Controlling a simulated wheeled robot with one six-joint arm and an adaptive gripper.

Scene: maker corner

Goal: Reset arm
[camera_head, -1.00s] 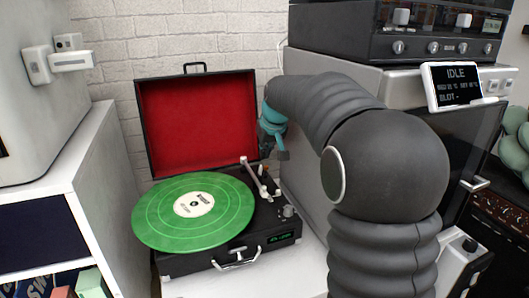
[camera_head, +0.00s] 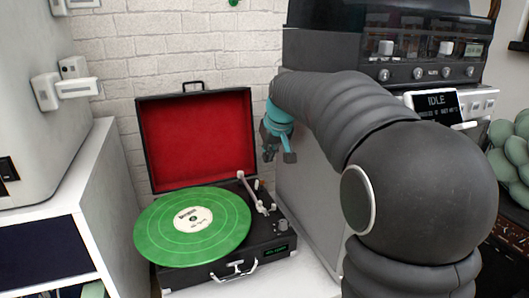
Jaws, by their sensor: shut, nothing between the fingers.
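My gripper (camera_head: 279,156) hangs at the end of my dark grey arm, to the right of the turntable's open lid and in front of the grey cabinet side. It is small in the view; its fingers point downward, shut and empty. It is apart from the record player (camera_head: 282,250) below it. A green record (camera_head: 165,235) with a cream label lies on the player. The white tonearm (camera_head: 252,193) is at the record's right side.
The player's red-lined lid (camera_head: 197,140) stands open against the brick wall. A white shelf unit (camera_head: 90,185) is on the left. A grey cabinet (camera_head: 308,195) with a dark device (camera_head: 420,75) on top is behind my arm. A small display (camera_head: 436,103) reads IDLE.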

